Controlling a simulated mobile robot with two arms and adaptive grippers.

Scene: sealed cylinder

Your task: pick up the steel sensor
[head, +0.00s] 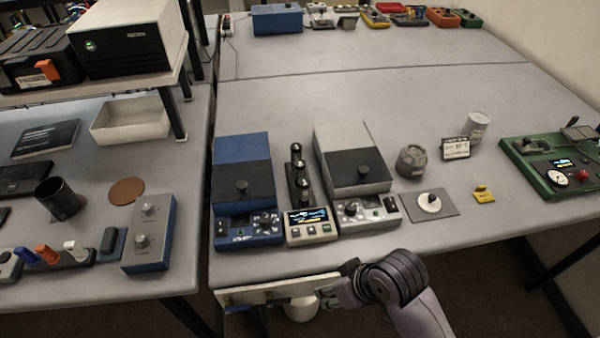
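No object is plainly marked as the steel sensor. Two candidates stand on the right part of the table: a dark grey, round metal pot (411,161) and, behind it to the right, a pale silver cylinder (478,125). I cannot tell which is the sensor. My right gripper (336,292) is low at the table's front edge, at the right end of a pale panel (268,293), well apart from both. Its fingers are small and partly merge with the panel, so I cannot tell whether they are open, shut or touching it. My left gripper is out of view.
A small display sign (455,148) stands between pot and cylinder. In front are a grey plate with a white knob (430,203) and a yellow block (484,194). A green device (555,165) is at right; blue (242,175) and grey (352,165) instruments are left.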

